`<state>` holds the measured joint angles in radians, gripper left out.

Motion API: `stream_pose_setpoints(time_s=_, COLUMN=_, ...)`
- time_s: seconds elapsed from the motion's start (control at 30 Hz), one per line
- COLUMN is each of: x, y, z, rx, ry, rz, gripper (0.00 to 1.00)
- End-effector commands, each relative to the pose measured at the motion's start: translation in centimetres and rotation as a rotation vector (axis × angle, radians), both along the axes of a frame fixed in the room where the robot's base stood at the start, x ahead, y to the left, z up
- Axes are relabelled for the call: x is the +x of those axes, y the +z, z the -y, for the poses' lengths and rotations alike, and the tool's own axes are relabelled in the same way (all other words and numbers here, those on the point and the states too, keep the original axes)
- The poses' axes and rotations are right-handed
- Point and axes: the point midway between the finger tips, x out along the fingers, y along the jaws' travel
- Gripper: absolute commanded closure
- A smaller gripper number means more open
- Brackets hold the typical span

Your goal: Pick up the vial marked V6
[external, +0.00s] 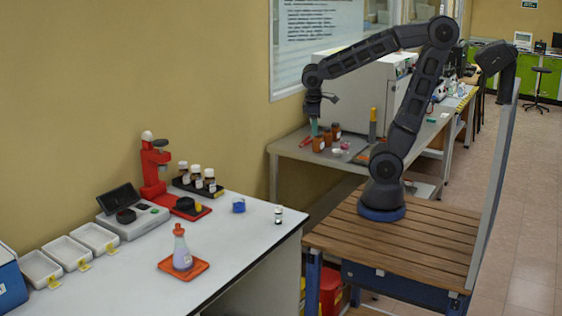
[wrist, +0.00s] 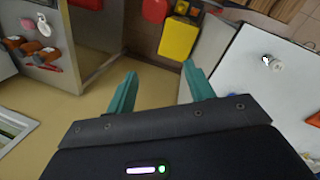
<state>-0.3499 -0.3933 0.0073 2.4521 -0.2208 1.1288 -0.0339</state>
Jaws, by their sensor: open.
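A small white vial with a dark band (external: 278,214) stands alone near the right edge of the white bench; it also shows in the wrist view (wrist: 273,63), at the right on the white surface. Several brown vials with white caps (external: 196,177) stand in a dark rack at the back of the bench. The markings are too small to read, so I cannot tell which vial is V6. My gripper (external: 313,127) is up in the air beyond the white bench, in front of the back bench. In the wrist view its teal fingers (wrist: 160,70) are apart with nothing between them.
The white bench (external: 120,290) also holds a flask on an orange tray (external: 183,269), a blue cup (external: 239,205), a red stand (external: 152,165), a scale (external: 133,216) and white trays (external: 70,253). Orange jars (external: 318,144) stand on the back bench. A yellow bin (wrist: 178,38) is below.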

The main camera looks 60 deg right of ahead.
Motion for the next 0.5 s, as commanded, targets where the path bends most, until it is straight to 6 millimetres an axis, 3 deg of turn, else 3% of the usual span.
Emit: stream_pose_setpoints(time_s=0.5, x=2.3, y=-5.7, z=-8.7, rx=-0.378, ry=0.438, rz=-0.272, gripper=0.47)
